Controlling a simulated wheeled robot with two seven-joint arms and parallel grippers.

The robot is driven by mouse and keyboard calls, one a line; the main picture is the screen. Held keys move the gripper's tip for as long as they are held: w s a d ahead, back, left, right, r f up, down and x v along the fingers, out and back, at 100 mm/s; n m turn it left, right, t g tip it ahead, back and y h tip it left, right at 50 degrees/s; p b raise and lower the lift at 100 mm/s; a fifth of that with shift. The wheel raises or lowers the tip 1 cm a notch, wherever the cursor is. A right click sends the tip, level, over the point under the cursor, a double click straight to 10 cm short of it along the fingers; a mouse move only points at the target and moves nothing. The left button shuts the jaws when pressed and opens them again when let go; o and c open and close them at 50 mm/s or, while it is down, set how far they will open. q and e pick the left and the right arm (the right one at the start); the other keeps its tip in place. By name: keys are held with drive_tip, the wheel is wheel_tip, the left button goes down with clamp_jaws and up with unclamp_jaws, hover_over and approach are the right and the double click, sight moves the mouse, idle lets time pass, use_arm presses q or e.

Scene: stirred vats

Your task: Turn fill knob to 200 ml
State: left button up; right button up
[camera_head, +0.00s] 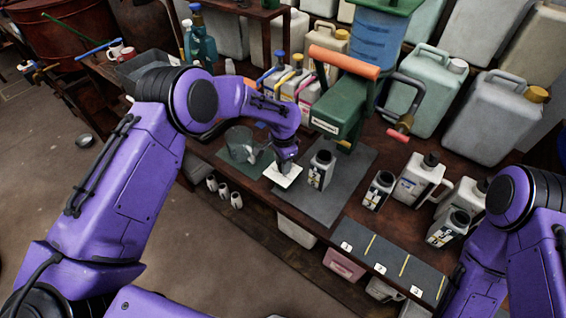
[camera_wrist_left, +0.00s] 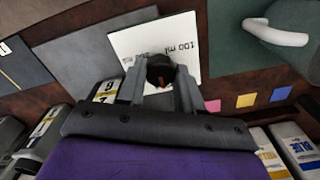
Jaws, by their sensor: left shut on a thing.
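A white dial card (camera_head: 281,179) lies on the bench, and it fills the upper middle of the left wrist view (camera_wrist_left: 130,42). It carries an upside-down "100 ml" and a second label partly hidden by a finger and the knob. A small dark fill knob (camera_wrist_left: 160,66) with an orange-red mark sits on the card. My left gripper (camera_head: 285,164) reaches down to the card; in the left wrist view its two fingers (camera_wrist_left: 160,78) are shut on the knob. Which label the mark points at is unclear. In the head view the knob is hidden. My right gripper is out of view.
A clear cup (camera_head: 240,145) stands on a green mat left of the card. An open bottle (camera_head: 321,170) stands close to its right on a grey mat (camera_head: 345,180). A green dispenser (camera_head: 342,112) with an orange handle stands behind. More bottles and jugs crowd the right.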

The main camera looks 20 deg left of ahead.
use_arm(q)
drive_tip(key=o, duration=1)
drive_tip(key=shift+o, duration=0.2)
wheel_tip(320, 180, up, 11)
drive_tip(key=b, duration=0.2)
drive_tip(key=shift+f, duration=0.2)
